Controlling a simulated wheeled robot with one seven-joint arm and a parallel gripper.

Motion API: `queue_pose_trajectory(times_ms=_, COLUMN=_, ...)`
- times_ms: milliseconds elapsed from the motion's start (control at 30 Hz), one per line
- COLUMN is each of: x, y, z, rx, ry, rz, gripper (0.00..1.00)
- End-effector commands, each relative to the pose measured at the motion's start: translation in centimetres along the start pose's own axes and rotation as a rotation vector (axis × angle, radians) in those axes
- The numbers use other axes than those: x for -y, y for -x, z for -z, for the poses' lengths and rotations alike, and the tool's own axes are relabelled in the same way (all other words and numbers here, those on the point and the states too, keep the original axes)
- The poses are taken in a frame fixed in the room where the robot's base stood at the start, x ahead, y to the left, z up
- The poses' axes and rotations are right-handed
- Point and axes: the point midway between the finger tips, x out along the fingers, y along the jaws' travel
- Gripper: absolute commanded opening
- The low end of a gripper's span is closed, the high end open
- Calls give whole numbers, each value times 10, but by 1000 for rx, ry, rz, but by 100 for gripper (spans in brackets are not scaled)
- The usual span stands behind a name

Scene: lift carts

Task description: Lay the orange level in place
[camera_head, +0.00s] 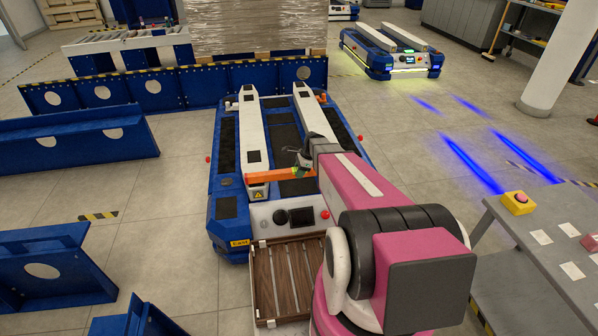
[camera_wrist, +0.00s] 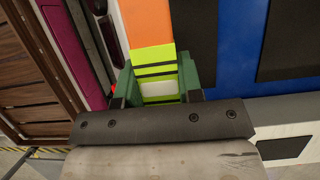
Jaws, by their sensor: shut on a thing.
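The orange level (camera_head: 272,175) is at the near end of a blue lift cart (camera_head: 228,160), lying crosswise over the area of its two white rails (camera_head: 252,130). I cannot tell whether it touches the cart or hangs just above it. In the wrist view the level's orange end (camera_wrist: 147,22) points up the picture, and its yellow-green middle has dark stripes and a pale patch. My gripper (camera_head: 301,165) is shut on this middle part, with a green finger on each side (camera_wrist: 155,80). My arm hides the level's right part in the head view.
A slatted wooden crate (camera_head: 262,285) stands at the cart's near end. A grey table (camera_head: 535,240) with a yellow-and-red button box (camera_head: 518,202) is at right. Blue barriers (camera_head: 75,138) stand at left. Another lift cart (camera_head: 390,50) is farther back. Floor right of the cart is clear.

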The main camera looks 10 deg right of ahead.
Motion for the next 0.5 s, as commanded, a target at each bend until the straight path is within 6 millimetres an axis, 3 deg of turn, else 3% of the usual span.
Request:
queue_pose_trajectory(times_ms=433, x=0, y=-7, z=3, rx=1, ry=0, rz=0, gripper=3)
queue_pose_trajectory(times_ms=467, x=0, y=-7, z=3, rx=0, ry=0, rz=0, gripper=40)
queue_pose_trajectory(times_ms=500, x=0, y=-7, z=3, rx=0, ry=0, rz=0, gripper=53)
